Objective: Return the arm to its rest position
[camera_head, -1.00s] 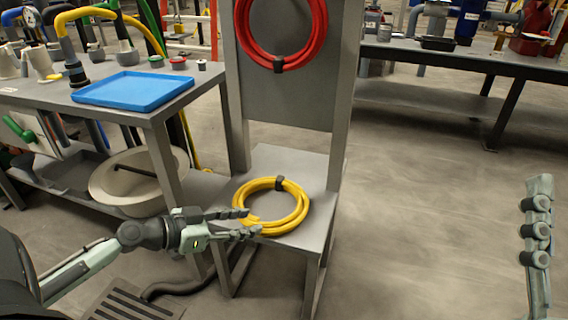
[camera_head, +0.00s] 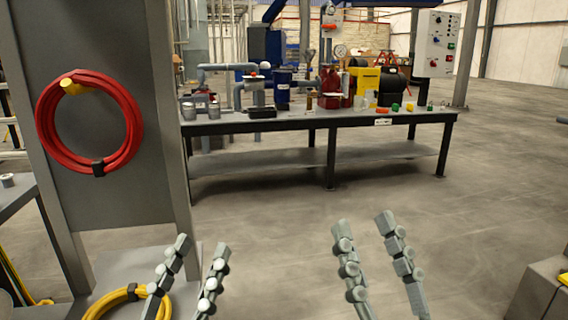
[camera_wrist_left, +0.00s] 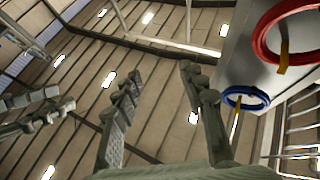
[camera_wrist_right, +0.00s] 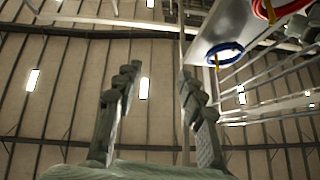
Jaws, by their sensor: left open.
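My left gripper (camera_head: 192,262) stands upright at the bottom of the head view, open and empty, its fingers pointing up. It overlaps the picture of the yellow hose coil (camera_head: 125,298), which lies on the low grey shelf of the stand. In the left wrist view the left fingers (camera_wrist_left: 158,88) are spread with nothing between them. My right gripper (camera_head: 368,232) is upright at the bottom centre right, fingers apart and empty. In the right wrist view its fingers (camera_wrist_right: 158,90) also stand apart, with the ceiling behind them.
A red hose coil (camera_head: 128,105) hangs on the grey stand panel (camera_head: 95,205) at left. A long dark workbench (camera_head: 300,122) with several fittings stands ahead. A grey block (camera_head: 540,292) is at lower right. The floor between is clear.

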